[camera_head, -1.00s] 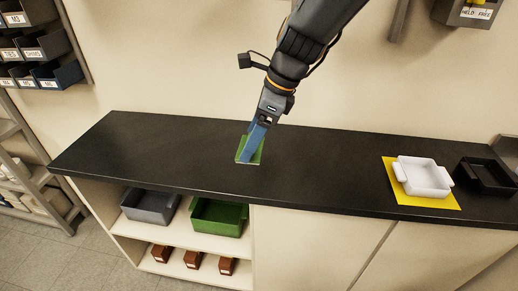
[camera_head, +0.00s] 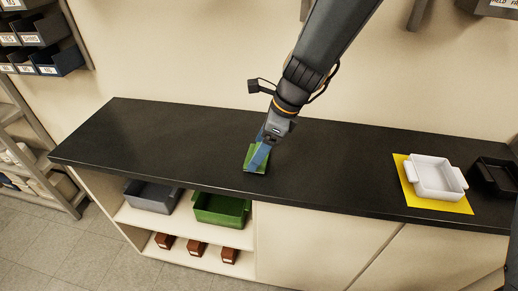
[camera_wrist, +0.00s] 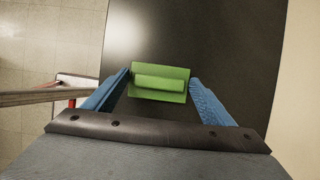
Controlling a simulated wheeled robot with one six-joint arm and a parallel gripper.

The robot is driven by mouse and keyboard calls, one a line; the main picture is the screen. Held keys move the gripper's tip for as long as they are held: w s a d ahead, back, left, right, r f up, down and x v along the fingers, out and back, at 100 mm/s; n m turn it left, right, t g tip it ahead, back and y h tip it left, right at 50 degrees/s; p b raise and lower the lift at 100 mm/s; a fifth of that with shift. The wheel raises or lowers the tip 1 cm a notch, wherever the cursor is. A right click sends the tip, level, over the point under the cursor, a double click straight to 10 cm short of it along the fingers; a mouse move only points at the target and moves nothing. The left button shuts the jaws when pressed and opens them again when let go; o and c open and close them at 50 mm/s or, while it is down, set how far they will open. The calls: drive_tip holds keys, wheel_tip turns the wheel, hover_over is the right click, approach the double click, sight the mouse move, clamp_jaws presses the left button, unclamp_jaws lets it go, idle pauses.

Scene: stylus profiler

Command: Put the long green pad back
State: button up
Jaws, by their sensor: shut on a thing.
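The green pad (camera_head: 251,161) is at my gripper near the front edge of the black worktop. In the wrist view it is a flat green plate (camera_wrist: 160,70) with a lighter raised bar (camera_wrist: 160,84) across it. My gripper (camera_head: 260,154) has blue fingers that reach down to the pad. In the wrist view my gripper (camera_wrist: 160,82) has one finger at each end of the pad, shut on it. A dark strip shows below the pad's front edge, but I cannot tell how far it is above the worktop.
The black worktop (camera_head: 160,140) is clear to the left. At right, a white tray (camera_head: 437,176) sits on a yellow mat (camera_head: 430,205), beside a black tray (camera_head: 492,178). Below are a grey bin (camera_head: 150,196), a green bin (camera_head: 221,210) and small brown boxes (camera_head: 196,249).

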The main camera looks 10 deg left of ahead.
drive_tip(key=shift+f, duration=0.25)
drive_tip(key=shift+f, duration=0.15)
drive_tip(key=o, duration=1)
drive_tip(key=b+v, duration=0.1)
drive_tip(key=v, duration=1.1)
drive_tip(key=s+d+f+n+h, duration=0.1)
drive_tip(key=s+d+f+n, duration=0.1)
drive_tip(key=d+n, duration=0.4)
drive_tip(key=s+d+f+n+t+h, duration=0.1)
drive_tip(key=d+n, duration=0.4)
drive_tip(key=d, duration=0.7)
drive_tip(key=s+d+f+n+h, duration=0.2)
drive_tip(key=s+d+f+n, duration=0.3)
drive_tip(key=d, duration=0.4)
drive_tip(key=shift+s+f+n, duration=0.25)
drive_tip(key=shift+s+n, duration=0.05)
drive_tip(key=shift+n, duration=0.5)
